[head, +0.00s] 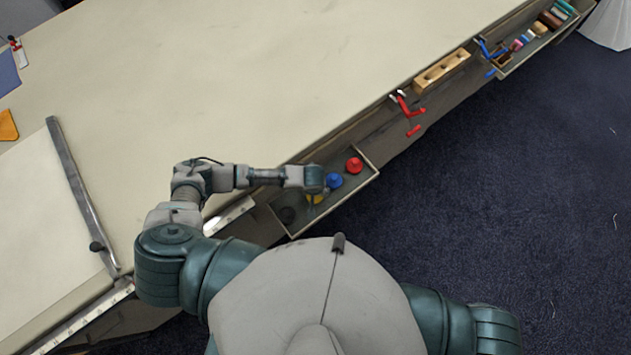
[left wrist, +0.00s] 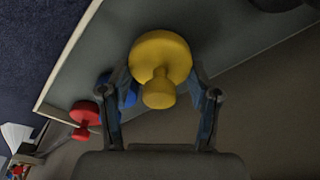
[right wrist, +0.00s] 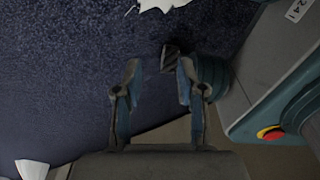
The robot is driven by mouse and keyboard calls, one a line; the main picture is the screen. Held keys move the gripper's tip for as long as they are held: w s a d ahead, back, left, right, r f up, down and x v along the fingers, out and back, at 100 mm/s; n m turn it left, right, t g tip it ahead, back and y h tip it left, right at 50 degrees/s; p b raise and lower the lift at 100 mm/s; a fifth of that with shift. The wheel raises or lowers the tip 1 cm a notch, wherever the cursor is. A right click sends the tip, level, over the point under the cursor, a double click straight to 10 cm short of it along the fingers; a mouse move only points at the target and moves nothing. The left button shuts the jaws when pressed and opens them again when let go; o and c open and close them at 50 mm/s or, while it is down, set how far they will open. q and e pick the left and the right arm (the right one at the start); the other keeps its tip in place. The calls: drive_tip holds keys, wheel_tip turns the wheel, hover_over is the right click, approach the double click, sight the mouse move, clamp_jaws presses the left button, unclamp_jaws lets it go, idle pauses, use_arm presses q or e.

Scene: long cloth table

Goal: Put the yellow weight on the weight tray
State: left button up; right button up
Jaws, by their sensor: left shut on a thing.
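The yellow weight (left wrist: 160,60) is a round disc with a knob, between the fingers of my left gripper (left wrist: 160,72), which is shut on it. In the head view the yellow weight (head: 315,199) shows only partly beneath my left gripper (head: 314,188). The weight tray (head: 343,201) is a shallow grey box along the table's near edge; its pale rim also shows in the left wrist view (left wrist: 68,62). The yellow weight is over or in the tray; contact with its floor cannot be told. My right gripper (right wrist: 157,72) is open and empty, above the dark carpet.
Red clamps (head: 408,106) and a wooden block (head: 442,71) are further along the edge. The tabletop (head: 270,80) is mostly clear.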

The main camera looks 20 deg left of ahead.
use_arm(q)
drive_tip(key=shift+a+f, duration=0.3)
drive_tip(key=shift+f, duration=0.3)
drive_tip(key=shift+a, duration=0.4)
drive_tip(key=o, duration=1.4)
drive_tip(key=shift+a, duration=0.15)
drive_tip(key=shift+o, duration=1)
drive_tip(key=shift+d, duration=0.3)
drive_tip(key=shift+d+r, duration=0.25)
drive_tip(key=shift+d, duration=0.1)
wheel_tip(320, 180, up, 2)
drive_tip(key=shift+s+r+p, duration=0.15)
drive_tip(key=shift+r+p, duration=0.1)
drive_tip(key=shift+p, duration=0.05)
drive_tip(key=r, duration=0.3)
drive_tip(key=s+r, duration=0.1)
drive_tip(key=r, duration=0.2)
drive_tip(key=r+p, duration=0.1)
drive_tip(key=r, duration=0.2)
drive_tip(key=shift+s, duration=0.2)
drive_tip(key=shift+a, duration=0.2)
use_arm(e)
drive_tip(key=shift+w+a+r, duration=0.2)
drive_tip(key=shift+a+r, duration=0.15)
drive_tip(key=shift+r, duration=0.15)
drive_tip(key=shift+w+a+r, duration=0.15)
drive_tip(key=shift+a+r, duration=0.15)
drive_tip(key=shift+r, duration=0.15)
